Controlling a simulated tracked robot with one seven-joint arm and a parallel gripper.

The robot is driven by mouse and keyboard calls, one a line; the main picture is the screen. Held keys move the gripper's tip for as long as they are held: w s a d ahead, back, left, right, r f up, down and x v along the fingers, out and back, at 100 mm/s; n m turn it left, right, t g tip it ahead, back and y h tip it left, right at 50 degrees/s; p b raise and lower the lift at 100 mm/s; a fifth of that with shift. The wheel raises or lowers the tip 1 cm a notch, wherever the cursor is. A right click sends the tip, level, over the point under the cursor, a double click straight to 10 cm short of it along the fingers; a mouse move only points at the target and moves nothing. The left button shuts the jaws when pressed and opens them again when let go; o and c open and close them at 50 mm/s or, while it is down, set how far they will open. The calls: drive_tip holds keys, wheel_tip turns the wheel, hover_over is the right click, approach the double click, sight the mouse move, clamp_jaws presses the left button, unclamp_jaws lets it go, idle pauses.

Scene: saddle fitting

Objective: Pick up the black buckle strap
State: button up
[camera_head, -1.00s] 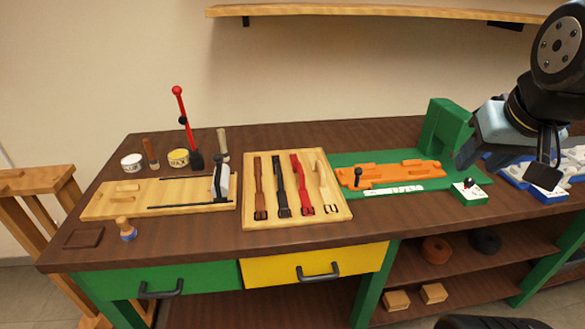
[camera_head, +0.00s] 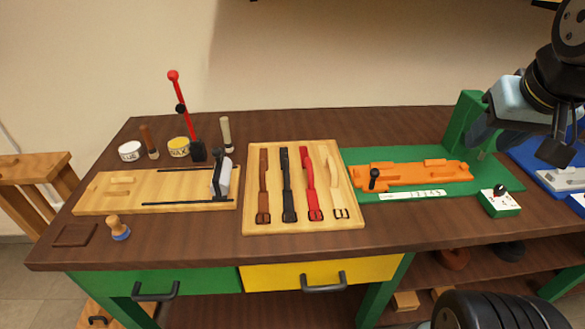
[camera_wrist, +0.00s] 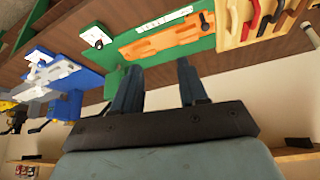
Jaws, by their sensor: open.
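The black buckle strap (camera_head: 287,185) lies lengthwise on a light wooden tray (camera_head: 250,222), between a brown strap (camera_head: 264,187) and a red strap (camera_head: 312,185). A cream strap (camera_head: 334,187) lies at the tray's right side. Each has its buckle at the near end. My gripper (camera_head: 562,140) is at the upper right of the head view, above the bench's right part and well away from the tray. In the wrist view my gripper (camera_wrist: 158,85) is open with two blue-grey fingers apart and nothing between them. That view shows part of the tray at its upper right.
Right of the tray, a green board (camera_head: 440,195) carries an orange fixture (camera_head: 410,174) with a black knob, and a green post stands behind. A blue tray (camera_head: 545,160) is further right. Left are a wooden jig (camera_head: 110,197), a red lever (camera_head: 181,108) and pots.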

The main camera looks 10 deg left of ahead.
drive_tip(key=shift+o, duration=0.4)
drive_tip(key=shift+o, duration=0.2)
drive_tip(key=shift+w+a, duration=0.1)
drive_tip(key=shift+a, duration=0.05)
drive_tip(key=n+h, duration=0.1)
drive_tip(key=n, duration=0.2)
hover_over(286, 172)
drive_tip(key=s+a, duration=0.2)
drive_tip(key=s, duration=0.3)
wheel_tip(286, 172, down, 14)
drive_tip(key=shift+g, duration=0.3)
drive_tip(key=x, duration=0.8)
drive_tip(key=shift+w+d+f, duration=0.15)
drive_tip(key=shift+d, duration=0.1)
drive_tip(key=shift+x, duration=2.7)
drive_tip(key=shift+d, duration=0.15)
